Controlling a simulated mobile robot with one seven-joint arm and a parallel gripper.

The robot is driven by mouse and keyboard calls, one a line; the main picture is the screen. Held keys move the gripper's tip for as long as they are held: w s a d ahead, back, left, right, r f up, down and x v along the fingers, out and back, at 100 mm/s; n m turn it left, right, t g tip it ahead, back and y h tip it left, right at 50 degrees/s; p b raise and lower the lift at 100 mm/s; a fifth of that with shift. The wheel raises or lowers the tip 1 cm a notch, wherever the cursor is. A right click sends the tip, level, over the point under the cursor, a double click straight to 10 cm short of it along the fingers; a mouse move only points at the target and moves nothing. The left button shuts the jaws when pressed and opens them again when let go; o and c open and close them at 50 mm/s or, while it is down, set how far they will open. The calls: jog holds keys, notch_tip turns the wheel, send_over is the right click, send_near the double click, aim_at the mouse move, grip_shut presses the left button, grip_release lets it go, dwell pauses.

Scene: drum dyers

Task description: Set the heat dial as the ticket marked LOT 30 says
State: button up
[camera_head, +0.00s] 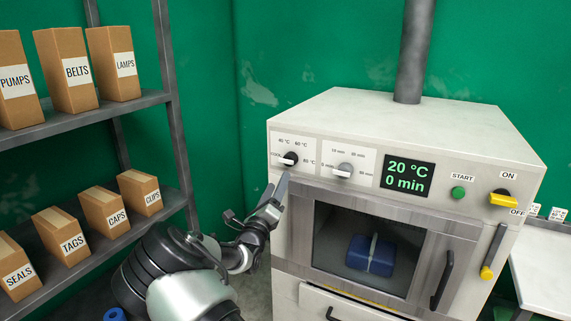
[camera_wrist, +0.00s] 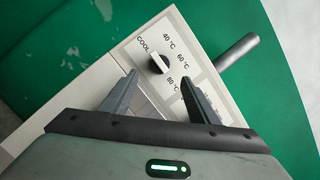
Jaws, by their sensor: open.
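The heat dial (camera_head: 290,159) is a dark knob with a pale pointer at the left of the dyer's front panel. In the wrist view the dial (camera_wrist: 158,63) is ringed by COOL, 40 °C, 60 °C and 80 °C marks, and its pointer appears turned toward COOL. My gripper (camera_head: 277,183) is open just below the dial. In the wrist view my gripper (camera_wrist: 159,78) has its fingertips on either side of the dial's near edge; contact cannot be told. Small white tickets (camera_head: 558,213) stand at the right edge; their print is too small to read, so LOT 30 cannot be picked out.
The time dial (camera_head: 345,170) is close to the right of the heat dial. The display (camera_head: 408,174) reads 20 °C, 0 min. A green START button (camera_head: 458,193) and yellow-handled switch (camera_head: 503,200) lie farther right. A blue bundle (camera_head: 371,255) shows behind the window. Shelves with labelled boxes stand left.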

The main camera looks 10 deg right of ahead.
aim_at(287, 163)
jog(key=x, duration=1)
jog(key=shift+w+d+r+p, duration=0.1)
jog(key=shift+w+d+p, duration=0.1)
jog(key=shift+p, duration=0.1)
jog(key=c, duration=1)
